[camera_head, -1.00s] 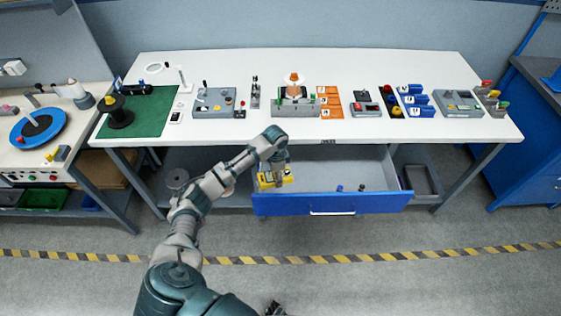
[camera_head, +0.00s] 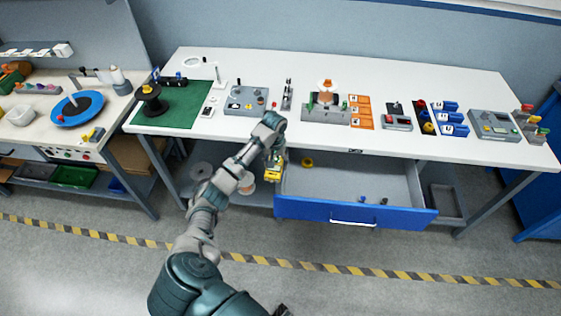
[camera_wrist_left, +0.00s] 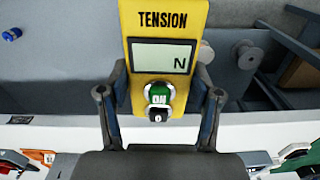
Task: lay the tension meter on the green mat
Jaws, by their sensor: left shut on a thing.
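The tension meter (camera_head: 273,174) is yellow; in the left wrist view the meter (camera_wrist_left: 165,52) shows the word TENSION, a grey display with N, and a green button. My left gripper (camera_head: 276,160) is shut on it, with one finger on each side of the meter in the left wrist view (camera_wrist_left: 160,105). It holds the meter at the left end of the open drawer, below the table's front edge. The green mat (camera_head: 190,105) lies at the left end of the white table. My right gripper is not clearly visible.
The blue-fronted drawer (camera_head: 320,209) stands open, with a yellow ring (camera_head: 307,161) and small blue pieces inside. A black spool (camera_head: 151,100) stands on the mat's left part. A grey device (camera_head: 246,100) sits right of the mat. The mat's middle is clear.

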